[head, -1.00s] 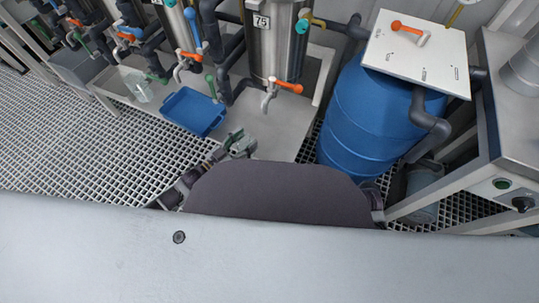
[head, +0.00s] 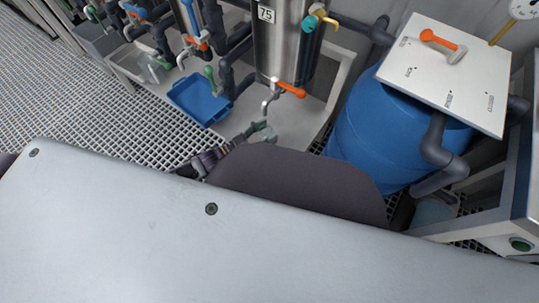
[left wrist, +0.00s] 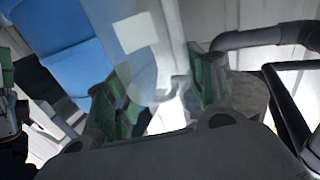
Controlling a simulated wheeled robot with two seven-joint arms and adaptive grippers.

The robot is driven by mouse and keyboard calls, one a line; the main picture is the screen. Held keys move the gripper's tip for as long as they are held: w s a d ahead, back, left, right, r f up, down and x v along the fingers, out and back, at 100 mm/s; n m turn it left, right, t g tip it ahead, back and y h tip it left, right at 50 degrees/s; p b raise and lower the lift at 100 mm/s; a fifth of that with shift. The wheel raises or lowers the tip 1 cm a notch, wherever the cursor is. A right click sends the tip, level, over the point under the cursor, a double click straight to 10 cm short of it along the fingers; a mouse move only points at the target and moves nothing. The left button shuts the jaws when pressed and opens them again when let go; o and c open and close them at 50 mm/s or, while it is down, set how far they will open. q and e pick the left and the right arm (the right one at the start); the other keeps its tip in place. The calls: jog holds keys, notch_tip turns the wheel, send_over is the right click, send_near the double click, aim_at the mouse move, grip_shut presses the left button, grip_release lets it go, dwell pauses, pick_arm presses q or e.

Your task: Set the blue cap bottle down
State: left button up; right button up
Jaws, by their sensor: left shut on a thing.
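A clear, see-through bottle (left wrist: 148,60) with a white label stands between the green-padded fingers of my left gripper (left wrist: 162,92) in the left wrist view. The fingers are shut on it. Its cap is out of sight, so I cannot tell the cap's colour. In the head view my left gripper (head: 257,133) shows just beyond the dark cover of my own body, to the right of the blue tray, and the bottle in it is hard to make out. My right gripper is not in view.
A blue tray (head: 201,97) lies on the pale bench below the steel vessel (head: 288,45) with its orange-handled tap (head: 288,89). Another clear container (head: 157,70) stands farther left. A blue barrel (head: 375,135) with a white lid stands right. Bare bench shows right of the tray.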

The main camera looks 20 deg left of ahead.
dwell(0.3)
pick_arm(q)
jog(key=shift+f+b, duration=1.7)
jog(key=shift+f, duration=1.4)
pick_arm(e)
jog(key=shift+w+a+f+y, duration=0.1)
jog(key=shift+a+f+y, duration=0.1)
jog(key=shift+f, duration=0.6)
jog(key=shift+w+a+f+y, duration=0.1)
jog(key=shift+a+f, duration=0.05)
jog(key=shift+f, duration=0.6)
pick_arm(q)
jog(key=shift+f+b, duration=0.7)
jog(key=shift+f, duration=0.5)
jog(key=shift+f+b, duration=0.35)
jog(key=shift+f, duration=0.35)
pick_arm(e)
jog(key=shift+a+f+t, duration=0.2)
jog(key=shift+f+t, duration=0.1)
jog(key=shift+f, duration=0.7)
pick_arm(q)
jog(key=shift+f, duration=0.1)
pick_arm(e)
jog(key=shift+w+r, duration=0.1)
pick_arm(q)
jog(key=o, duration=1)
